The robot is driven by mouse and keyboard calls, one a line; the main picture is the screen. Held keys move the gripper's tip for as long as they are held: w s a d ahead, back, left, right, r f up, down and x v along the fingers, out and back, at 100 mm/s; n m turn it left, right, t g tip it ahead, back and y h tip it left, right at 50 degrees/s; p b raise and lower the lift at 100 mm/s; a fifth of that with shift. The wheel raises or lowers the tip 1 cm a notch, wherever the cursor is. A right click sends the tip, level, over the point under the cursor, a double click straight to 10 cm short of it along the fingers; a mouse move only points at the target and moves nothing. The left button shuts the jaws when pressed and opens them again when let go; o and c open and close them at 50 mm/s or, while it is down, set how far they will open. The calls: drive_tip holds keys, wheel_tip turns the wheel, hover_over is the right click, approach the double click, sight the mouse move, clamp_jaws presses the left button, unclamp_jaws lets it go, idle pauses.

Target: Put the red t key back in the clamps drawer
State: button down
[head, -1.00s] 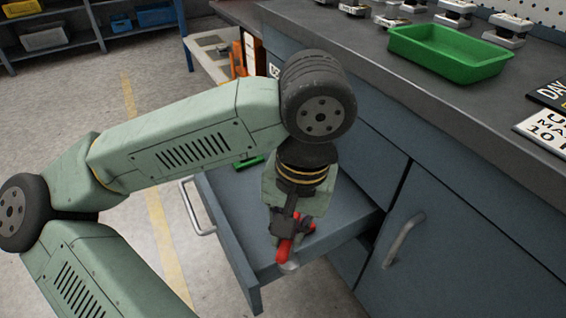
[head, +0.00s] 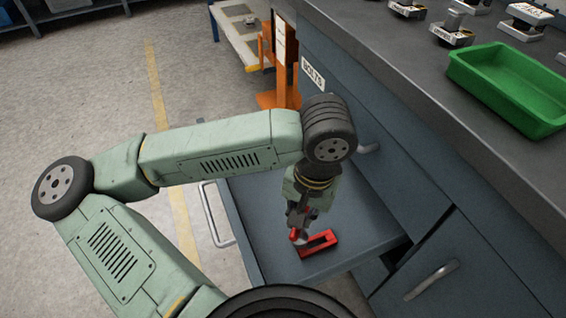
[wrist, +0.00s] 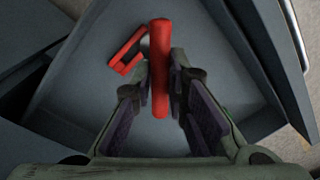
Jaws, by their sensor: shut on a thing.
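The red t key (wrist: 160,68) is between the fingers of my gripper (wrist: 165,88) in the wrist view, its red bar running lengthwise past the fingertips. In the head view the red t key (head: 297,235) shows as a small red end below my gripper (head: 299,222). My gripper is shut on it, over the open drawer (head: 258,215). I cannot tell whether the key touches the drawer floor. The drawer's label is not visible. A red U-shaped clamp (head: 322,243) lies on the drawer floor beside the key; it also shows in the wrist view (wrist: 125,55).
The drawer's pull handle (head: 215,212) is at the left. A grey workbench (head: 420,100) with a green tray (head: 510,88) stands above at the right. An orange stand (head: 282,65) is behind. My arm covers part of the drawer.

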drive_tip(key=shift+w+r+p, duration=0.1)
drive_tip(key=shift+r+p, duration=0.35)
drive_tip(key=shift+p, duration=0.25)
drive_tip(key=w+a+f, duration=0.2)
drive_tip(key=w, duration=0.4)
drive_tip(key=w+a+f, duration=0.1)
drive_tip(key=w+f, duration=0.2)
drive_tip(key=w, duration=0.4)
drive_tip(key=shift+a+f+p, duration=0.3)
drive_tip(key=shift+a+f, duration=0.05)
drive_tip(key=shift+a, duration=0.05)
drive_tip(key=shift+f+b, duration=0.25)
drive_tip(key=shift+b, duration=0.1)
drive_tip(key=c, duration=1.6)
unclamp_jaws()
drive_tip(key=shift+r, duration=0.1)
drive_tip(key=shift+r, duration=0.1)
